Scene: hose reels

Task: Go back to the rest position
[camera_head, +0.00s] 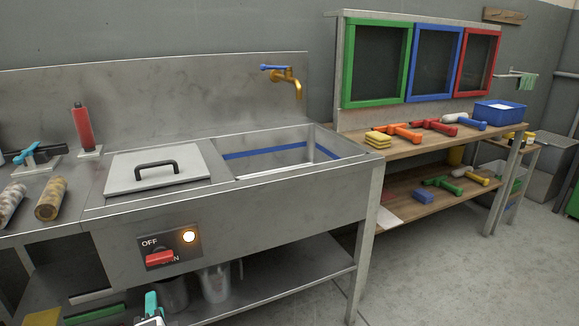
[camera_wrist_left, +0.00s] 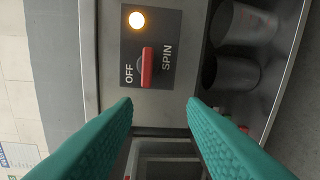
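My left gripper (camera_head: 152,305) shows at the bottom of the head view, below the front of the steel sink unit. In the left wrist view its two teal fingers (camera_wrist_left: 160,108) are wide apart with nothing between them. A red switch handle (camera_head: 160,258) sits on a dark panel marked OFF and SPIN, under a lit round lamp (camera_head: 189,237). The same red handle (camera_wrist_left: 147,67) shows beyond the fingertips in the left wrist view, apart from them, between the two words. My right gripper is in neither view.
The steel sink (camera_head: 285,160) has a lidded section (camera_head: 158,168) and a brass tap (camera_head: 287,78). Metal containers (camera_head: 215,284) stand on the shelf below. A wooden bench (camera_head: 395,147) on the right holds coloured tools and a blue bin (camera_head: 500,112). The floor at front right is clear.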

